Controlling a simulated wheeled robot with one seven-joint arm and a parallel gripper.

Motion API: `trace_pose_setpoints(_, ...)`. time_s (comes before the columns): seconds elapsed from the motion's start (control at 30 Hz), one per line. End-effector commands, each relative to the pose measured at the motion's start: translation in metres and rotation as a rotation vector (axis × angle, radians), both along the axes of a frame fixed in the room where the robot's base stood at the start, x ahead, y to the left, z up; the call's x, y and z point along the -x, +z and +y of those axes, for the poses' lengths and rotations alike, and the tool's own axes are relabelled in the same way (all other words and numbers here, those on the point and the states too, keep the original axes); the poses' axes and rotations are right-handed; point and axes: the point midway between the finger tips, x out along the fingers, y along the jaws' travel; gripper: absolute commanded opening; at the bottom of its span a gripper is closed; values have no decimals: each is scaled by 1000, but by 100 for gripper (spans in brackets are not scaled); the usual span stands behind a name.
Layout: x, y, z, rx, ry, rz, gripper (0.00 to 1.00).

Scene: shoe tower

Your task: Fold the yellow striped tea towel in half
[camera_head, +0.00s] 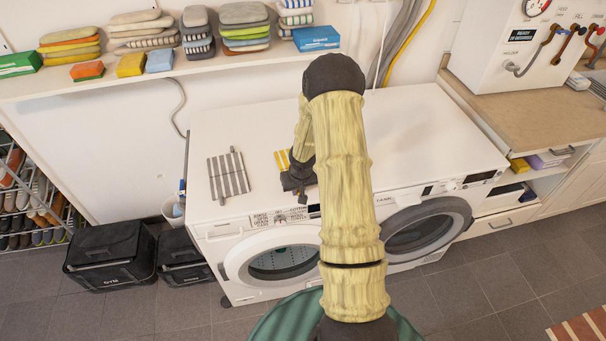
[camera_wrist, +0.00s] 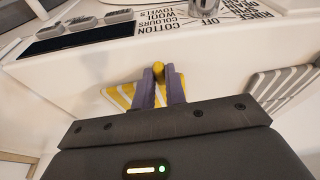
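The yellow striped tea towel (camera_head: 281,160) lies on the white washing machine top, partly hidden by my gripper in the head view. In the wrist view the towel (camera_wrist: 118,95) spreads out on both sides of my gripper (camera_wrist: 160,76). A yellow bit of cloth shows between the two purple fingertips, and the fingers are close together around it. In the head view my gripper (camera_head: 298,188) is over the towel near the machine's front edge; its fingertips are too small to make out there.
A grey striped towel (camera_head: 228,175) lies flat to the left on the same top. The top is clear at the right rear. A shelf (camera_head: 215,66) with folded cloths, sponges and boxes runs behind. A control box (camera_head: 540,48) stands on the right counter.

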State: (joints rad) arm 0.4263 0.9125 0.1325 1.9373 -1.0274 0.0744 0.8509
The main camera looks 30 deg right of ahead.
Motion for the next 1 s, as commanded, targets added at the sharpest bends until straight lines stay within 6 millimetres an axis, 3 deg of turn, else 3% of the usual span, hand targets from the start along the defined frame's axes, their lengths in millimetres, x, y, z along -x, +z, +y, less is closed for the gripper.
trace_pose_setpoints(1.0, -2, 10, 0, -10, -1, 39, 11)
